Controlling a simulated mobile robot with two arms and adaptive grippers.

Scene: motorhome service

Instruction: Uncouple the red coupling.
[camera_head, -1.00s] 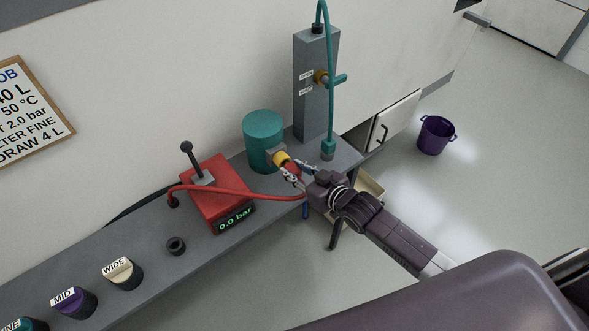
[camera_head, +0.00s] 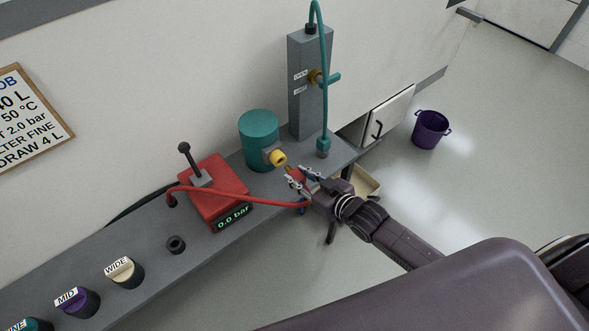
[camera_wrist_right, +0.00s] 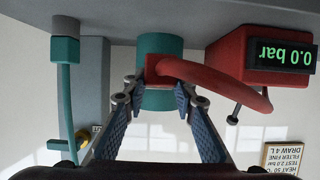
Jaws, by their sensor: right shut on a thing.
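The red coupling (camera_head: 296,174) is between the fingers of my right gripper (camera_head: 301,178), which is shut on it. The coupling is at the end of a red hose (camera_head: 245,194) that runs to a red box (camera_head: 216,187) reading 0.0 bar. A small gap shows between the coupling and the yellow fitting (camera_head: 279,158) on the teal cylinder (camera_head: 259,135). In the right wrist view the red coupling (camera_wrist_right: 158,69) sits between the fingertips, in front of the teal cylinder (camera_wrist_right: 160,98), hiding the yellow fitting. My left gripper is not in view.
A grey post (camera_head: 308,95) with a yellow-teal valve and a teal hose (camera_head: 327,90) stands behind the cylinder. The grey bench (camera_head: 130,270) bears a black ring and labelled knobs. A purple bucket (camera_head: 430,131) stands on open floor at the right.

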